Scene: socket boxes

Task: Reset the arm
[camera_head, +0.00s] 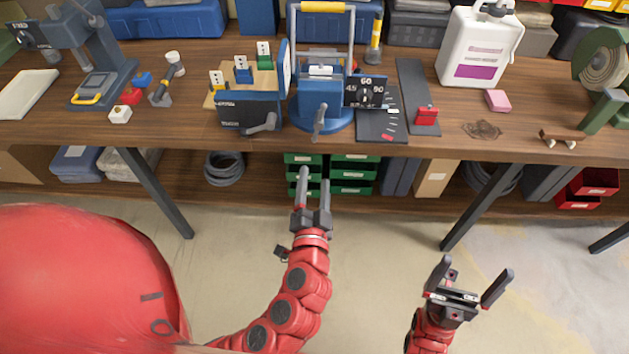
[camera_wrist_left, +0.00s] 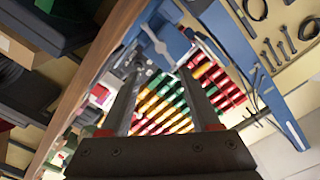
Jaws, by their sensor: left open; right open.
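My left gripper (camera_head: 314,188) is in the middle of the head view, in front of the table's front edge. Its two fingers are apart and nothing is between them. In the left wrist view its fingers (camera_wrist_left: 160,100) also stand apart and empty. My right gripper (camera_head: 476,286) is lower right in the head view, over the floor and away from the table. Its fingers are spread wide and hold nothing. Both my red arms are clear of the things on the table.
The wooden workbench (camera_head: 215,145) spans the view. A blue stand with a dial (camera_head: 365,91), socket boxes (camera_head: 243,76) and a white jug (camera_head: 480,45) stand on it. Green drawers (camera_head: 351,175) sit on the shelf below. The floor (camera_head: 385,250) is free.

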